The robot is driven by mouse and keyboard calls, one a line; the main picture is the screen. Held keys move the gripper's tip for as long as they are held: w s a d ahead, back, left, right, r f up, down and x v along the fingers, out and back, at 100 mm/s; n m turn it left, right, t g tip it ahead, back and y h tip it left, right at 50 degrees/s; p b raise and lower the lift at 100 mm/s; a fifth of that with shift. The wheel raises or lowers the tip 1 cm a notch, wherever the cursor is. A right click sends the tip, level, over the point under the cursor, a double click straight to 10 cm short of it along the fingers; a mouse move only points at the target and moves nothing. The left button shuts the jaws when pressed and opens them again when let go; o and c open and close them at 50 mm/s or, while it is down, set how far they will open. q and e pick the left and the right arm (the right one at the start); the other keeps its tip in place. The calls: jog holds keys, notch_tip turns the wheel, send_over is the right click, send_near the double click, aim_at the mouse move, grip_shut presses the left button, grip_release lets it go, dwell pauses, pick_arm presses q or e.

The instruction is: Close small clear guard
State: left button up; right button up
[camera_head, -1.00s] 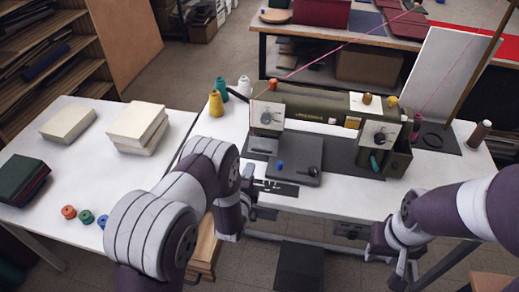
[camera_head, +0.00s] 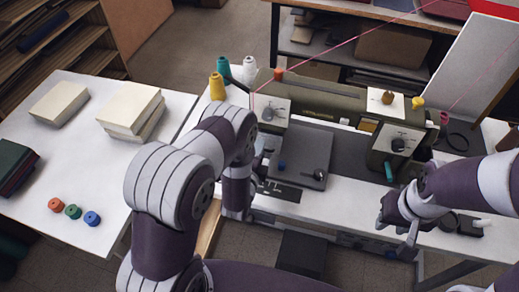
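The sewing machine (camera_head: 325,98) stands on the white table, with a pale faceplate and dial (camera_head: 268,113) on its left head. A flat dark plate (camera_head: 300,152) with a blue knob lies below the head. I cannot make out a small clear guard; it may be too transparent or hidden by my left arm. My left gripper (camera_head: 240,212) hangs beside the left front of the machine, its fingers mostly hidden by its own wrist. My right gripper (camera_head: 398,232) is at the table's front edge, right of the plate, apart from the machine; its finger gap is unclear.
Thread cones, yellow (camera_head: 216,87), teal and white, stand left of the machine. The left table (camera_head: 105,185) bears cream blocks (camera_head: 130,110), dark books (camera_head: 15,165) and small coloured spools (camera_head: 73,212). A pink thread runs above the machine. A dark box (camera_head: 302,253) stands below.

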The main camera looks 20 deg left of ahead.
pick_arm(q)
grip_shut()
jog(key=shift+f+b, duration=0.25)
jog(key=shift+b, duration=0.15)
notch_tip(320, 180, down, 2)
jog(key=t+b, duration=0.2)
jog(key=b, duration=0.3)
jog(key=shift+w, duration=0.15)
jog(key=shift+r+t+b, duration=0.1)
jog(key=shift+t+b, duration=0.2)
jog(key=shift+b, duration=0.15)
jog(key=shift+w+r, duration=0.1)
jog(key=shift+r, duration=0.2)
grip_release()
